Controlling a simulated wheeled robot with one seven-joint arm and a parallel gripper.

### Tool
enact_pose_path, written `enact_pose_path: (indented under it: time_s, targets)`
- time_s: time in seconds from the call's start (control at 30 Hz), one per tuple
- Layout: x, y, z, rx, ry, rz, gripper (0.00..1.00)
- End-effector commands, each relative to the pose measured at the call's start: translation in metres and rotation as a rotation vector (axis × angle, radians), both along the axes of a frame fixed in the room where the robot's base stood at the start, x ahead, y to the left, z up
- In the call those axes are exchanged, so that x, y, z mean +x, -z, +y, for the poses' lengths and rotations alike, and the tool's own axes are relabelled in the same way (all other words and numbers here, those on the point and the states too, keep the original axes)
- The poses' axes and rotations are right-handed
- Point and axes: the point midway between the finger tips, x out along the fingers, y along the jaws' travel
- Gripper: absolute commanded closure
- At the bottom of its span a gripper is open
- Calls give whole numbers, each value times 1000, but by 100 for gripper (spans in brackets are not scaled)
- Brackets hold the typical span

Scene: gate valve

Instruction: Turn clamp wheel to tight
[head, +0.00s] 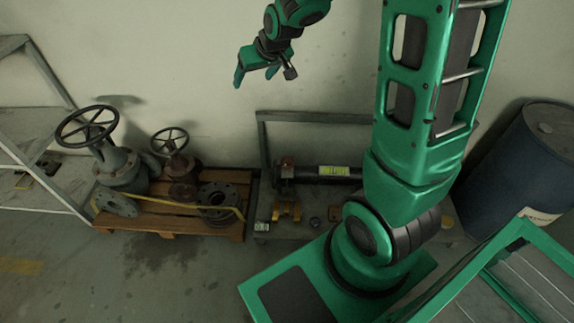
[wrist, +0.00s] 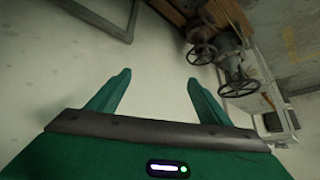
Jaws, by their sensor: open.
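A large gate valve has a dark spoked handwheel (head: 87,126) on top, at the left in the head view. A smaller valve with a dark handwheel (head: 169,142) stands just right of it. Both handwheels also show at the upper right of the wrist view, the larger (wrist: 237,80) and the smaller (wrist: 200,50). I cannot tell which wheel is the clamp wheel. My gripper (head: 254,77) is raised in front of the wall, right of and above both handwheels, touching nothing. In the wrist view its two green fingers (wrist: 160,78) are spread with nothing between them.
The valves and a flange (head: 220,197) sit on a wooden pallet (head: 165,218). A low bench (head: 290,230) holds a dark cylinder (head: 330,174) and a yellow part (head: 287,211). A metal rack (head: 35,120) stands left, a blue drum (head: 535,150) right. Floor before the pallet is clear.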

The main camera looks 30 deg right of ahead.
Motion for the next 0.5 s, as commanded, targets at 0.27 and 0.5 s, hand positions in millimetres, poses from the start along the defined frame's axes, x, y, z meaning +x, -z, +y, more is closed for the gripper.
enact_pose_path:
  time_s: [0.27, 0.5]
  targets:
    - [92, 67, -27, 3, 32, -124, 28]
    - [151, 132, -54, -9, 58, -240, 28]
